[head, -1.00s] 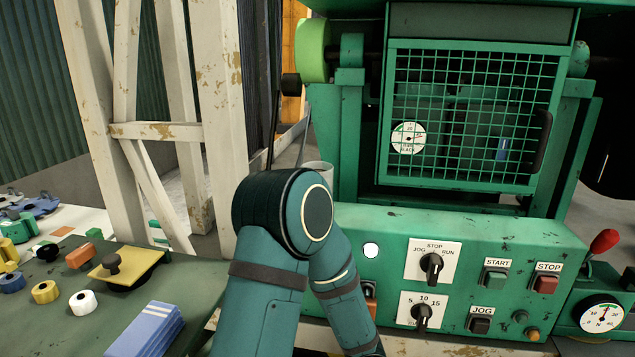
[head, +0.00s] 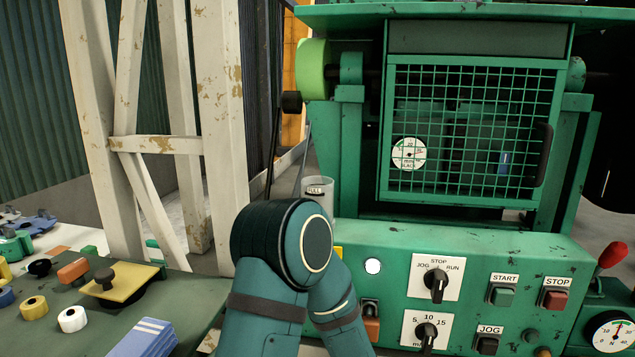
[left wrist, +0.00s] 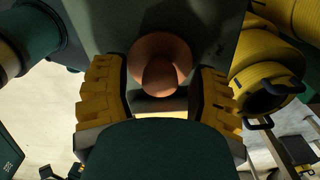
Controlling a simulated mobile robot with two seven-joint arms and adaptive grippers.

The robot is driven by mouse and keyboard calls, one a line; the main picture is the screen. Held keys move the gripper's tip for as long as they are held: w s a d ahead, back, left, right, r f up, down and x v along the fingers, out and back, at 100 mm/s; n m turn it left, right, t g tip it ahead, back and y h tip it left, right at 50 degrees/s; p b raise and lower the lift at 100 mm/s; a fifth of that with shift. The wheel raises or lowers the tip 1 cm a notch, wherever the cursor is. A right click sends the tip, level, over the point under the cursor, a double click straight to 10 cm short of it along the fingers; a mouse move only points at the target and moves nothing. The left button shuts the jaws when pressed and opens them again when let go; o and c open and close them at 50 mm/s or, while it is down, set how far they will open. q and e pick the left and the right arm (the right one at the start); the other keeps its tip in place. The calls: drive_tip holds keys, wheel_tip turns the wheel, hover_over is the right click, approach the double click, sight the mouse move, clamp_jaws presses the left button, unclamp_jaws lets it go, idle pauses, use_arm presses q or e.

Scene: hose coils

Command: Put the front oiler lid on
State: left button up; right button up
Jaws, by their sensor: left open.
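In the left wrist view, a round copper-brown knob-like part (left wrist: 160,62) with a darker middle lies between the yellow finger pads of my left gripper (left wrist: 160,98). The pads stand apart on either side of it and the gripper is open. I cannot tell whether this part is the oiler lid or the oiler. In the head view my left arm hides its own gripper. A small orange part with a dark top (head: 371,322) shows on the machine's front beside my forearm, partly hidden. My right gripper is not in view.
The green machine (head: 560,250) has a mesh guard (head: 470,130), knobs and buttons. A grey cup marked FULL (head: 318,190) stands behind my arm. The bench (head: 60,320) holds a yellow plate with a dark knob (head: 125,285). Yellow hose coils (left wrist: 265,60) are right of the gripper.

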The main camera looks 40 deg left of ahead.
use_arm(q)
clamp_jaws()
drive_tip(key=shift+r, duration=0.15)
drive_tip(key=shift+r+p, duration=3.05)
drive_tip(key=shift+r, duration=0.35)
